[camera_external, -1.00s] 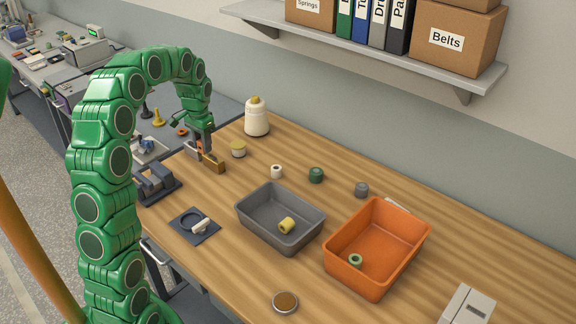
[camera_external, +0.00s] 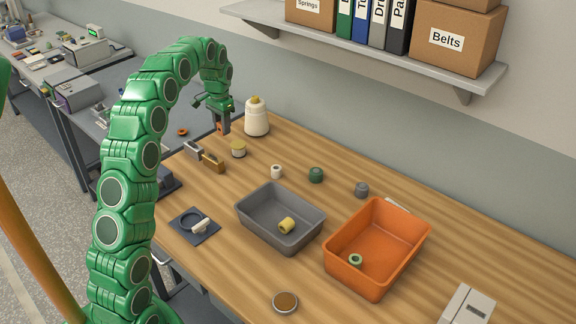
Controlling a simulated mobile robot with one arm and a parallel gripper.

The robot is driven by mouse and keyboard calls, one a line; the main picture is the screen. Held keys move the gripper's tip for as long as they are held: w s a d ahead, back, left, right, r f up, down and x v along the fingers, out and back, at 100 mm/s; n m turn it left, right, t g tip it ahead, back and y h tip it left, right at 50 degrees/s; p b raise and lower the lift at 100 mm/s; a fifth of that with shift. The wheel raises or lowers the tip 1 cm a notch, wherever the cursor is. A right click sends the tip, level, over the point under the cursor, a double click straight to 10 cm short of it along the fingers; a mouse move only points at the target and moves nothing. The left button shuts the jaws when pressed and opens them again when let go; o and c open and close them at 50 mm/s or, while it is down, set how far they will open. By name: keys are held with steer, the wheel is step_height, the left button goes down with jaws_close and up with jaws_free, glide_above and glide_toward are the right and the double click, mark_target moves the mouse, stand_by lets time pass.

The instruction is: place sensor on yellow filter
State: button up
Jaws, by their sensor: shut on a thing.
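My gripper (camera_external: 222,129) is raised above the left rear of the wooden table, shut on a small orange-brown thing (camera_external: 221,128). This may be the sensor; the fingers hide most of it and it is too small to identify surely. A short round piece with a yellowish top (camera_external: 238,149) stands upright on the table, just below and right of my gripper in the picture, apart from it. It may be the yellow filter. A yellow spool-like piece (camera_external: 286,226) lies in the grey tray (camera_external: 262,237), well away from my gripper.
Several small spools lie mid-table. An orange bin (camera_external: 338,276) stands right of the tray. A shelf (camera_external: 370,58) overhangs the wall.

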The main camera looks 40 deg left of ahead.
steer(key=shift+w+a+f, duration=0.75)
steer(key=shift+w+f, duration=0.65)
steer(key=shift+w, duration=0.25)
steer(key=shift+w+a+f, duration=0.8)
steer(key=shift+w+f, duration=0.6)
steer(key=shift+w, duration=0.25)
steer(key=shift+w+a+f, duration=0.75)
steer(key=shift+w+f, duration=0.65)
steer(key=shift+w, duration=0.25)
steer(key=shift+w+f, duration=0.15)
steer(key=shift+a+f, duration=0.1)
steer(key=shift+f, duration=1.4)
steer(key=shift+f, duration=0.1)
steer(key=o, duration=1)
